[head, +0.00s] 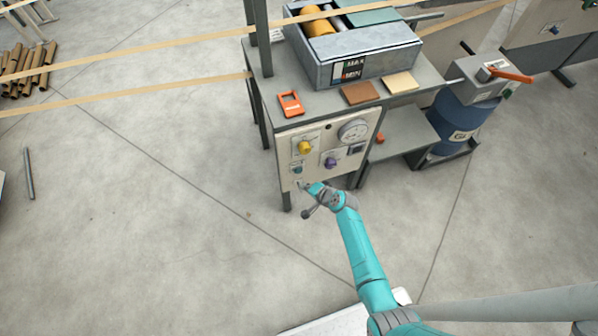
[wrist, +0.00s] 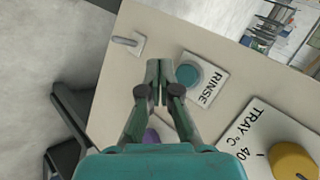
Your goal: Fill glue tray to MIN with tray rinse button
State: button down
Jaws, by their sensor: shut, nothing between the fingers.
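The grey glue tray (head: 370,67) stands on the bench top, with a gauge plate (head: 349,72) marked MAX and MIN on its front. I cannot read the fluid level. The round teal rinse button (wrist: 187,75), labelled RINSE, is on the beige control panel; it also shows small at the lower left of the panel in the head view (head: 297,170). My gripper (wrist: 157,68) is shut and empty. In the wrist view its tips appear just left of the button; I cannot tell whether they touch the panel. In the head view my gripper (head: 304,187) is at the panel's lower edge.
The panel also has a yellow tray temperature knob (wrist: 292,160), a purple knob (head: 330,162), a round dial (head: 353,130) and a small metal lever (wrist: 125,41). A blue drum (head: 458,122) stands to the right.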

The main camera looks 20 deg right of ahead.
jog(key=shift+s, duration=0.85)
jog(key=shift+s, duration=0.1)
dwell(0.6)
jog(key=s+r+n+t+h, duration=0.15)
jog(key=s+r, duration=0.25)
jog(key=s, duration=0.9)
jog(key=s+r+n+t+h, duration=0.1)
jog(key=s+r+n+h, duration=0.2)
jog(key=s, duration=1)
jog(key=s+r+n+t, duration=0.1)
jog(key=s+r, duration=0.4)
jog(key=r, duration=0.5)
jog(key=s+r+n+t, duration=0.1)
jog(key=s+r+n, duration=0.2)
jog(key=r, duration=0.7)
jog(key=s+r+n+t, duration=0.1)
jog(key=s+r+n, duration=0.1)
jog(key=s+r, duration=0.5)
notch_tip(320, 180, up, 4)
jog(key=shift+y, duration=0.35)
jog(key=shift+a+n, duration=0.1)
jog(key=shift+n, duration=0.15)
